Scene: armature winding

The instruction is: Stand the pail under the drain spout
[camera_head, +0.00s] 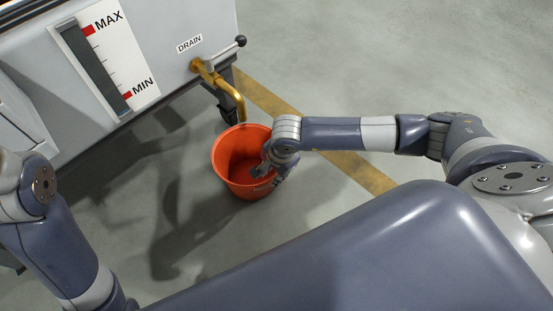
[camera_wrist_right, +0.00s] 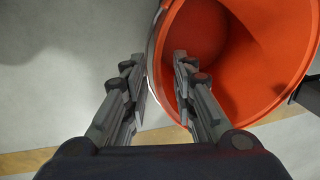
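An orange-red pail (camera_head: 224,158) stands on the floor below and in front of the bent brass drain spout (camera_head: 233,94). The spout's lower end shows just above the pail's back rim; I cannot tell whether it is over the opening. My right gripper (camera_head: 265,170) is at the pail's right rim. In the right wrist view, the right gripper (camera_wrist_right: 158,72) is open, with a gap between its fingers. One finger is outside the pail (camera_wrist_right: 260,50) and the other overlaps its opening, with the rim between them. My left gripper is out of view; only its arm shows.
A grey tank (camera_head: 175,40) with a MAX/MIN gauge (camera_head: 93,62) and a DRAIN label stands at the back left. A black-knobbed lever (camera_head: 228,47) sits at the spout. A caster (camera_head: 228,113) stands behind the pail. A yellow floor line (camera_head: 360,171) runs behind it. Floor to the left is clear.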

